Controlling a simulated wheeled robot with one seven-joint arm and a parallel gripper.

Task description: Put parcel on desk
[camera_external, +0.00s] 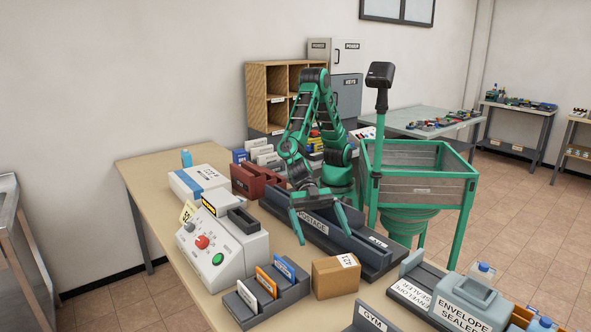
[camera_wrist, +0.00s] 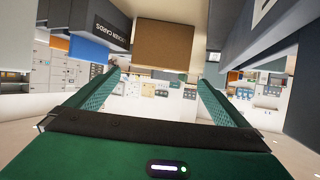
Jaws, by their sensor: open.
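The parcel, a small brown cardboard box (camera_external: 335,277) with a white label, rests on the wooden desk (camera_external: 160,218), just right of the card holder. My gripper (camera_external: 323,240) points down above the desk, on the far side of the parcel, with its fingers spread and nothing between them. In the wrist view, the brown face of the parcel (camera_wrist: 180,45) shows at the top, beyond the open fingers of my gripper (camera_wrist: 158,77). The parcel appears apart from both fingers.
A card holder (camera_external: 272,300) stands left of the parcel. A grey machine with red and green buttons (camera_external: 220,248) is farther left. The dark postage unit (camera_external: 365,250) lies behind the parcel, and the envelope sealer (camera_external: 462,303) to its right. Little free desk surrounds the parcel.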

